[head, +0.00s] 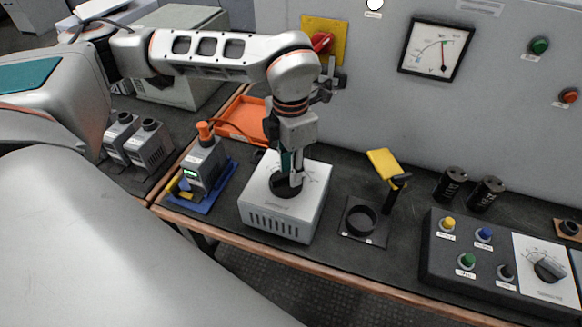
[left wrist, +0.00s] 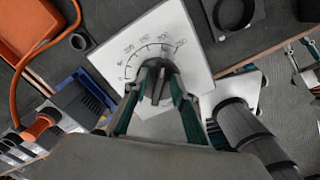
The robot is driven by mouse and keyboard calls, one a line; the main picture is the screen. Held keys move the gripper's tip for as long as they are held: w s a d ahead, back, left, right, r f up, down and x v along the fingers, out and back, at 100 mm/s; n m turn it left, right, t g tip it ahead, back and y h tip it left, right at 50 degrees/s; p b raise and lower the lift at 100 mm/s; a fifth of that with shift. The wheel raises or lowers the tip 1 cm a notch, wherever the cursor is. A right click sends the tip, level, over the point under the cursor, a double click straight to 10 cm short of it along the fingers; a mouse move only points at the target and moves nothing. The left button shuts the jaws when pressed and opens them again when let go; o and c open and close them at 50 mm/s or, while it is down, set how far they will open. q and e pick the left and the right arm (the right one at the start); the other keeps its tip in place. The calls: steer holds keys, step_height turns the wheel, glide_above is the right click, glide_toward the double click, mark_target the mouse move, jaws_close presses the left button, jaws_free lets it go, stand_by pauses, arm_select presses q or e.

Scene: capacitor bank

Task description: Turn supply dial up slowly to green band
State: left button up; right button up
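The supply dial is a black knob (head: 286,184) on top of a white box (head: 282,222) with vents. In the left wrist view its ridge (left wrist: 157,86) points toward the upper part of a printed scale. My left gripper (head: 291,172) reaches down from above; in the left wrist view its fingers (left wrist: 158,70) straddle the ridge and look closed on it. A wall meter (head: 437,48) has a coloured arc, with some green near the top. My right gripper is not in view.
A blue tray with a grey device (head: 204,162) stands left of the box, an orange tray (head: 243,118) behind. A black ring holder (head: 362,218) and yellow-topped stand (head: 384,163) are right. A button console (head: 500,262) and two black capacitors (head: 451,184) stand farther right.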

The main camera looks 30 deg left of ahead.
arm_select(q)
steer(key=shift+c, duration=0.4)
jaws_close()
steer(key=shift+r+m+p, duration=0.15)
steer(key=shift+m+p, duration=0.2)
steer(key=shift+m, duration=0.05)
steer(key=shift+d+m, duration=0.1)
steer(key=shift+m, duration=0.2)
steer(key=shift+o, duration=0.4)
jaws_free()
step_height(320, 180, up, 12)
stand_by(0.9)
